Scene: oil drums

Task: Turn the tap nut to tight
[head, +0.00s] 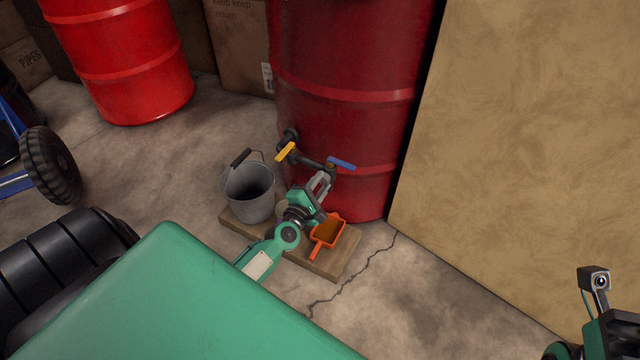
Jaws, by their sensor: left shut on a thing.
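A dark tap pipe (311,161) comes out of the large red drum (345,125) low on its front. My left gripper (324,178) reaches up from below to the fitting just under the blue lever and is shut there. The tap nut is mostly hidden between the fingers and too small to make out. Part of my right arm shows in the bottom right corner; its jaws are out of view.
A grey bucket (248,193) and an orange scoop (328,232) sit on a wooden board (335,264) close around my left gripper. A cardboard-coloured panel (510,130) stands at right. Another red drum (125,60) and a wheeled cart (48,165) stand at left.

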